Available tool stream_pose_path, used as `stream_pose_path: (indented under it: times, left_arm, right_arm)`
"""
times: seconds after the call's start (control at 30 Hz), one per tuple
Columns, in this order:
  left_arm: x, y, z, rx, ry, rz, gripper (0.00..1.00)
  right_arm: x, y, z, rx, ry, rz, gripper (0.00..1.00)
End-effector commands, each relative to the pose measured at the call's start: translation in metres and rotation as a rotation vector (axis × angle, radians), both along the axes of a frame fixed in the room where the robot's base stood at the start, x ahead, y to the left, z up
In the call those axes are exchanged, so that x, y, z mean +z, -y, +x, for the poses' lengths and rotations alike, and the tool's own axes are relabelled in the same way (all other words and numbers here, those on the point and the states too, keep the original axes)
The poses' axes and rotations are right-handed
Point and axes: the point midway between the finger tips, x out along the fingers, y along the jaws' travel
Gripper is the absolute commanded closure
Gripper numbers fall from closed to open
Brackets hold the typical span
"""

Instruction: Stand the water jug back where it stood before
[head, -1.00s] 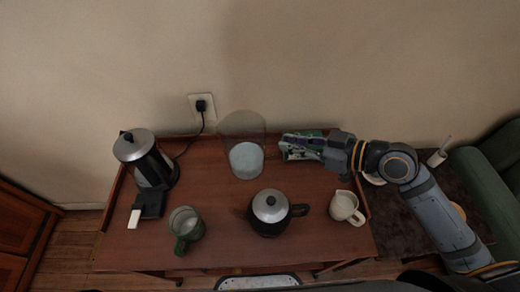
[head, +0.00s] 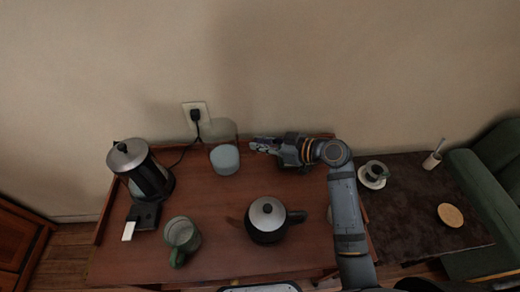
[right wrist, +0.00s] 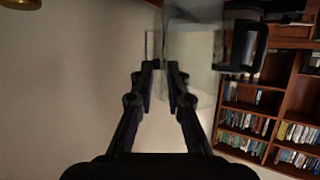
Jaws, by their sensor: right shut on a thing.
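The water jug (head: 225,158) is clear glass with pale water in its lower part. It is at the back of the wooden table, near the wall, and looks upright. My right gripper (head: 254,146) reaches in from the right and is shut on the jug's glass handle, which barely shows. In the right wrist view, the fingertips (right wrist: 165,68) meet at the glass of the jug (right wrist: 190,48). I cannot tell whether the jug's base touches the tabletop (head: 200,205). My left gripper is not in view.
An electric kettle (head: 148,178) stands at the left, its cord running to the wall socket (head: 196,113). A green mug (head: 181,236) and dark teapot (head: 267,222) are in front. My arm mostly hides a white creamer. A cup on a saucer (head: 373,182) is on the right side table.

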Motion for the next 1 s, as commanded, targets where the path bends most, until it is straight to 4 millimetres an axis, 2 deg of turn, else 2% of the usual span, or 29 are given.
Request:
stream_pose_path:
  times: [0.07, 0.2, 0.3, 0.63, 0.67, 0.8, 1.0]
  left_arm:
    - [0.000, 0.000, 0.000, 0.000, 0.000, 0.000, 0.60]
    - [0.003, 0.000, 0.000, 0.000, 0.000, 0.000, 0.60]
    - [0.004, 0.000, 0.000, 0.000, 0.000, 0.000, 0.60]
    - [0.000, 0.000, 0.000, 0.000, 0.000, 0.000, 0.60]
    - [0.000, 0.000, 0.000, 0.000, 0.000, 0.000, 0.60]
    - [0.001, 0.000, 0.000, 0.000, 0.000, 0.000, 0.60]
    - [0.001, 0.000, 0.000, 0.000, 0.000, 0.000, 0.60]
  right_arm:
    - [-0.002, -0.003, 0.004, 0.000, 0.003, 0.006, 1.00]
    - [-0.024, -0.003, 0.004, -0.001, -0.001, 0.003, 1.00]
    - [-0.033, -0.003, 0.005, -0.001, 0.002, 0.004, 1.00]
    - [-0.037, -0.003, 0.005, -0.002, 0.003, 0.004, 1.00]
    - [-0.039, -0.003, 0.004, -0.001, 0.000, 0.000, 0.84]
    - [-0.038, -0.003, 0.004, -0.001, 0.000, 0.000, 0.65]
    - [-0.038, -0.002, 0.004, -0.001, 0.000, 0.000, 0.63]
